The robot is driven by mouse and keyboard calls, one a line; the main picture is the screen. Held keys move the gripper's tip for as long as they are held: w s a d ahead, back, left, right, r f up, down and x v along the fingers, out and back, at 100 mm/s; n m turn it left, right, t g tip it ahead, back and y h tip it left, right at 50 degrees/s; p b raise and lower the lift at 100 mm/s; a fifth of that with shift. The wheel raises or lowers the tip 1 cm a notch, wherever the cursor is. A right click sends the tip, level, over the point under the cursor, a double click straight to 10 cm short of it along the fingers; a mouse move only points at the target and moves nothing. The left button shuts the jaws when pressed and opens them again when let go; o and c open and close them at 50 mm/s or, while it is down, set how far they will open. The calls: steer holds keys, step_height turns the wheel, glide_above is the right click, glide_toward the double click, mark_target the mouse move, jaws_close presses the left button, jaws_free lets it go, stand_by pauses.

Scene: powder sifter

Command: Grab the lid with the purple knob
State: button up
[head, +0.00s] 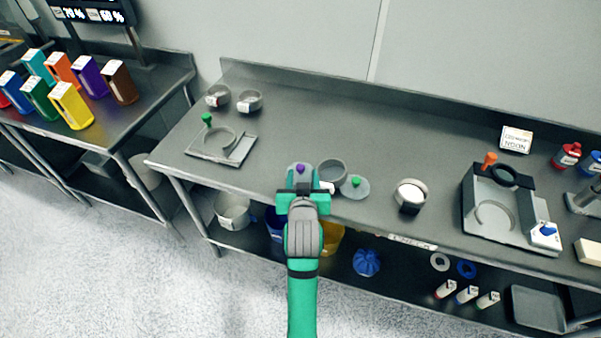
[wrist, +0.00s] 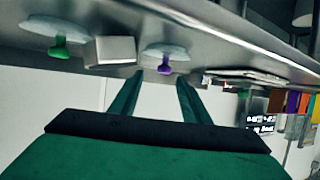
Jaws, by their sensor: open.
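The lid with the purple knob (head: 300,168) lies near the front edge of the counter in the head view, partly hidden by my gripper (head: 299,187). The purple knob lines up with the gap between the fingertips. I cannot tell whether it is between them or just beyond. Nothing is held.
A grey cup (head: 331,173) stands close to the right of my gripper, with a lid with a green knob (head: 356,188) beside it. A white-topped container (head: 410,195) is further right. A sifter fixture (head: 222,145) lies left.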

mark_target(300, 167)
steer(key=x, duration=0.3)
steer(key=a+x, duration=0.1)
steer(key=x, duration=0.1)
steer(key=shift+w, duration=0.1)
steer(key=shift+w+d+f, duration=0.1)
steer(key=shift+w+f, duration=0.1)
steer(key=shift+w, duration=0.45)
steer(key=shift+c, duration=0.4)
jaws_close()
